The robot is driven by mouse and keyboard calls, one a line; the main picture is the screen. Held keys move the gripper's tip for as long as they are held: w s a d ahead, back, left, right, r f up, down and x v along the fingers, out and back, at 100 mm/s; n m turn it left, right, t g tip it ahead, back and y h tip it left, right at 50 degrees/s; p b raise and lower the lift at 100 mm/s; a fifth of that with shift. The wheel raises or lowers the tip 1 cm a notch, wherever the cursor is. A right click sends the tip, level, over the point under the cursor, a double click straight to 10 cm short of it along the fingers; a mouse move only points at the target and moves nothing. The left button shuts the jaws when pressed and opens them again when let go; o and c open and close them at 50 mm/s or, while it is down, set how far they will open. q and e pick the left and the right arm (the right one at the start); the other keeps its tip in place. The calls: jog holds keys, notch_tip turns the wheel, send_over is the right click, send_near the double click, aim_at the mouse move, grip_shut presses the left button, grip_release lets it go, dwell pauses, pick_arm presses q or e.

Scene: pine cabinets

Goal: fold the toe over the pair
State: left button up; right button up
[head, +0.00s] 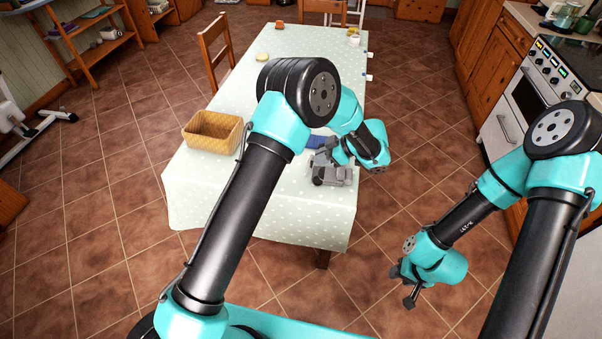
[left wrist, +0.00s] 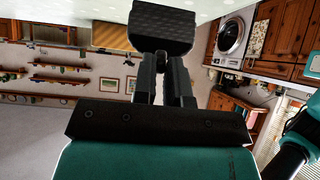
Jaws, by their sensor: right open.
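A blue folded piece (head: 317,142), likely the pair of socks, lies on the table's dotted cloth. It is partly hidden behind my left arm and gripper, so its toe end cannot be made out. My left gripper (head: 328,168) is low over the table, just in front of the blue piece. My right gripper (head: 403,287) is open and empty, off the table's right side above the floor.
The long table (head: 260,215) has a pale dotted cloth. A wicker basket (head: 212,132) stands at its left edge. A yellowish round item (head: 262,57) and a white cup (head: 354,41) are farther back. A wooden chair (head: 215,50) stands at the left; a stove (head: 525,105) is right.

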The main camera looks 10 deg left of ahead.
pick_arm(q)
jog(key=shift+d+f+y, duration=0.3)
jog(key=shift+d+y, duration=0.25)
jog(key=shift+y, duration=0.3)
jog(key=shift+d+f+y, duration=0.3)
jog(key=shift+d+y, duration=0.25)
jog(key=shift+y, duration=0.3)
jog(key=o, duration=1.3)
notch_tip(320, 180, up, 8)
jog(key=shift+r, duration=0.1)
